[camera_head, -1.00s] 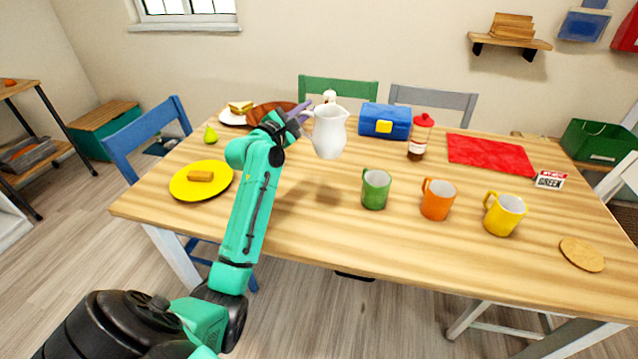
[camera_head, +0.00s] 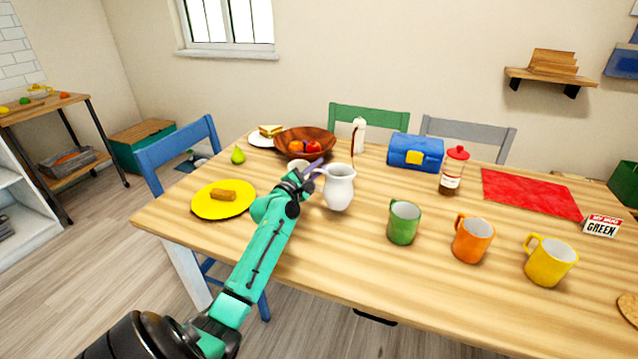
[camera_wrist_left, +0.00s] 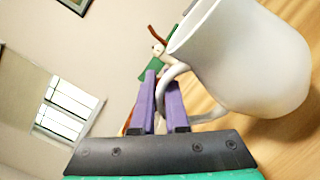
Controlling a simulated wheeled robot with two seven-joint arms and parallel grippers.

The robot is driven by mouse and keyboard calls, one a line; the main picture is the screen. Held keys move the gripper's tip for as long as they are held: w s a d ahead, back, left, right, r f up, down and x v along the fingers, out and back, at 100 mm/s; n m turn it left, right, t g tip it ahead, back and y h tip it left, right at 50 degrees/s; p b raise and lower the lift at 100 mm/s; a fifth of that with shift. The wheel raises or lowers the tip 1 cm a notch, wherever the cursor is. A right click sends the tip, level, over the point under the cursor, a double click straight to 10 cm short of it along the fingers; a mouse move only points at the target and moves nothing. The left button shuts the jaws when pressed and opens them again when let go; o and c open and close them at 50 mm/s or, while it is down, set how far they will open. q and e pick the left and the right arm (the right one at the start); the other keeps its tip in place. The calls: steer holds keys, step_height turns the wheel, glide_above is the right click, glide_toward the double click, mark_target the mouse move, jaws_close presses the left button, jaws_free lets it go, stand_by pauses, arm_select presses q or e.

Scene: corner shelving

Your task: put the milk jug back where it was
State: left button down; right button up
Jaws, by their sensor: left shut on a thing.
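The white milk jug (camera_head: 339,188) is upright over the middle of the wooden table, left of the green mug (camera_head: 403,222). My left gripper (camera_head: 314,171) is at the jug's left side, shut on its handle. In the left wrist view the purple fingers (camera_wrist_left: 164,100) close around the handle of the jug (camera_wrist_left: 245,58), which looks tilted there because the camera is turned. I cannot tell whether the jug's base touches the table (camera_head: 330,240). My right gripper is not in view.
An orange mug (camera_head: 472,239) and a yellow mug (camera_head: 550,261) stand to the right. A fruit bowl (camera_head: 290,138), a white bottle (camera_head: 359,137) and a blue lunch box (camera_head: 414,153) are behind. A yellow plate (camera_head: 222,206) lies left. The table front of the jug is clear.

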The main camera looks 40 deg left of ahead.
arm_select(q)
step_height(320, 180, down, 4)
steer(key=shift+r+b, duration=0.15)
steer(key=shift+b, duration=0.4)
steer(key=c, duration=0.9)
jaws_free()
